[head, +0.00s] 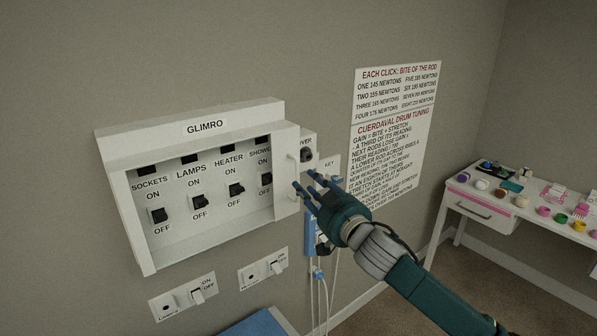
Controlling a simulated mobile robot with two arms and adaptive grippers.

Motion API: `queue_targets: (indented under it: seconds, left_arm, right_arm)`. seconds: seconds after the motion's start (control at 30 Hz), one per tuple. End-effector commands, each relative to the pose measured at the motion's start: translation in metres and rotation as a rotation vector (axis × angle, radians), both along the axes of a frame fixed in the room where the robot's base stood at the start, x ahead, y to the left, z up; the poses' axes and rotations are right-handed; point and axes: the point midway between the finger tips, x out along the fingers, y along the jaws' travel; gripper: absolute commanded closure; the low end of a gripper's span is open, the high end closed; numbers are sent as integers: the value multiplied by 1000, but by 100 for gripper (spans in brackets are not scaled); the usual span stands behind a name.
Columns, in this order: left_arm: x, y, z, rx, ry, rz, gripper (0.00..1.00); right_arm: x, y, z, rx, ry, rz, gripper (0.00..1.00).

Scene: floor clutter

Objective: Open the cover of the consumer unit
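The consumer unit (200,127) is a white box marked GLIMRO on the wall at the left. Its front shows several black switches marked sockets, lamps, heater and shower, with nothing over them. A narrow white panel (285,145) with a pale upright handle stands at its right end; it looks like the cover at the right side. My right gripper (305,183) is beside this panel, its dark fingers spread and pointing left at the handle. I cannot tell whether they touch it. My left gripper is out of view.
A dark round knob (307,155) sits on a partly hidden label right of the panel. Wall switches (198,291) are below the unit. A blue device with cables hangs behind my gripper. A poster (398,100) and a cluttered white table (485,212) are to the right.

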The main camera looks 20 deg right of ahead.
Motion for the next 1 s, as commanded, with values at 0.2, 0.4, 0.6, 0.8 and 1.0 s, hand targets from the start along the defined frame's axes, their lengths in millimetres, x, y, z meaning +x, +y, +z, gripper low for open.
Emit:
queue_targets:
  seconds: [0.2,0.4,0.6,0.8,1.0]
  left_arm:
    - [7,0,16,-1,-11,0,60]
    - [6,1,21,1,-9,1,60]
    - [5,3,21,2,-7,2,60]
    - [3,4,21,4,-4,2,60]
    - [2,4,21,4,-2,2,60]
  right_arm:
    - [38,6,3,-1,0,0,70]
    - [57,9,1,0,0,-1,70]
    - [62,10,0,-2,1,1,70]
    - [62,10,-1,-2,1,0,70]
    - [61,10,-1,-2,1,1,100]
